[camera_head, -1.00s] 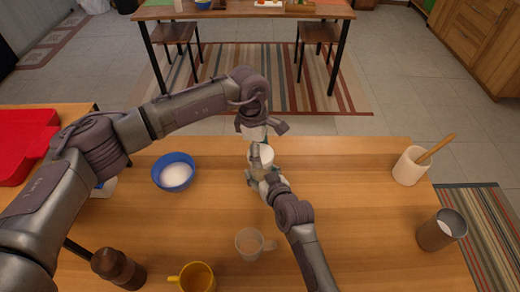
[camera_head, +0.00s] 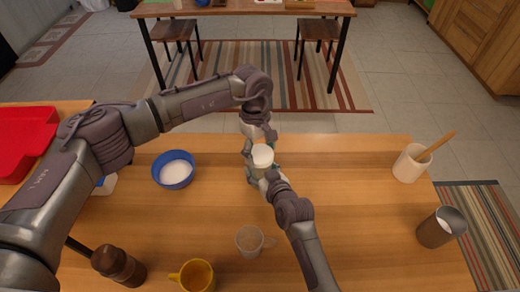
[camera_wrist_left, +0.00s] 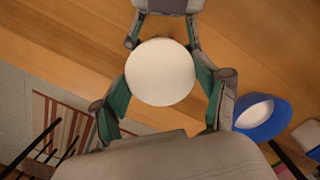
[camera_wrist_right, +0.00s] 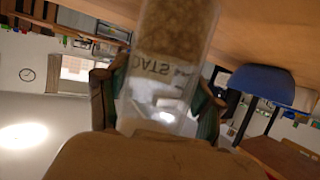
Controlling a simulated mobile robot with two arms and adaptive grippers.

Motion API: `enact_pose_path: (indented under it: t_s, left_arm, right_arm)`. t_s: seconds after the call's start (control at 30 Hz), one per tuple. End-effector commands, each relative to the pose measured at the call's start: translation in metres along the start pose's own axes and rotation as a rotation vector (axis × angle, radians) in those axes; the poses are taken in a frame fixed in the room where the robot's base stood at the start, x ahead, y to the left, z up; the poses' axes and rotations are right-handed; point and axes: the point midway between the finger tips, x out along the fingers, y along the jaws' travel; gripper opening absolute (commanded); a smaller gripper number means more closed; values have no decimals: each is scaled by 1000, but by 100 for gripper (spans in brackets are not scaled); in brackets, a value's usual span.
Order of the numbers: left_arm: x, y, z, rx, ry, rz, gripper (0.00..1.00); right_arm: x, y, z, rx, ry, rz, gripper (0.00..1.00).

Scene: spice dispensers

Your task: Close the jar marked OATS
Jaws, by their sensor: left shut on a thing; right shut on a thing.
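The jar (camera_wrist_right: 175,60) is clear, filled with tan oats, and its OATS label shows upside down in the right wrist view. My right gripper (camera_wrist_right: 158,105) is shut around the jar's body, one finger on each side. A round white lid (camera_wrist_left: 160,72) is at the jar's top; it also shows in the head view (camera_head: 263,154). My left gripper (camera_wrist_left: 163,95) is shut with its green pads on either side of the lid. In the head view both grippers meet at the jar over the table's middle. Whether the lid is fully seated cannot be told.
On the wooden table (camera_head: 345,215) stand a blue bowl (camera_head: 174,169) of white contents, a clear mug (camera_head: 250,240), a yellow mug (camera_head: 197,275), a brown grinder (camera_head: 118,266), a white utensil pot (camera_head: 410,164) and a grey cup (camera_head: 440,228).

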Motion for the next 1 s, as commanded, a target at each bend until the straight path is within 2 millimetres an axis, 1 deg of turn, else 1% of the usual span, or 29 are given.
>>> enact_pose_path:
  t_s: [0.03, 0.27, 0.5, 0.6, 0.7, 0.8, 1.0]
  left_arm:
    - [-1, 1, 0, 112, 3, -14, 47]
    - [0, 1, 1, 667, 2, -83, 47]
    - [0, 2, 1, 1268, 3, -155, 47]
    - [0, 2, 1, 1473, 4, -180, 47]
    - [0, 2, 1, 1608, 3, -196, 47]
    - [0, 2, 1, 1671, 1, -204, 47]
    - [0, 2, 1, 1681, 1, -204, 47]
  right_arm:
    - [0, 0, 1, 0, -2, 0, 0]
    - [0, 0, 1, -1, -2, 0, 0]
    - [0, 0, 1, 0, -2, 0, 0]
    - [0, 0, 1, 0, -2, 0, 0]
    - [0, 0, 1, 0, -2, 0, 0]
    - [0, 0, 1, 0, -2, 0, 0]
    - [0, 0, 1, 0, -3, 0, 0]
